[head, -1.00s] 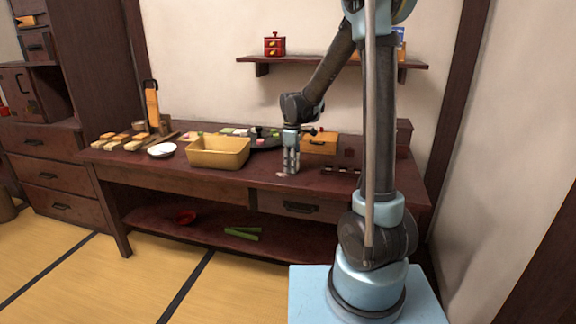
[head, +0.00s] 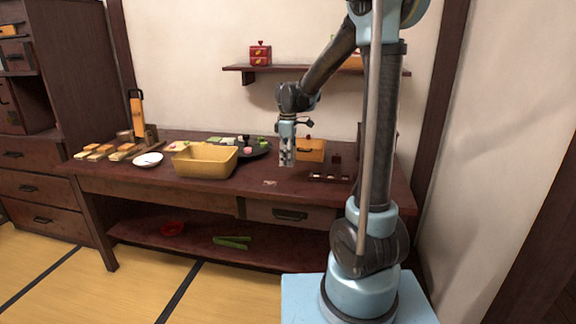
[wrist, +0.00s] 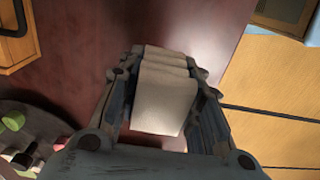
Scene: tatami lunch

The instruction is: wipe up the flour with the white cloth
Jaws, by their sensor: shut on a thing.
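My gripper (head: 287,163) is above the dark red table (head: 215,192), near its front right part. In the wrist view its fingers (wrist: 165,110) are closed around a folded whitish cloth (wrist: 163,98), which hangs between them. In the head view the cloth cannot be told apart from the fingers. A small pale patch (head: 270,183), perhaps the flour, lies on the tabletop near the front edge, just below and left of my gripper. It is too small to make out clearly.
A dark rack (head: 329,177) is at the right.

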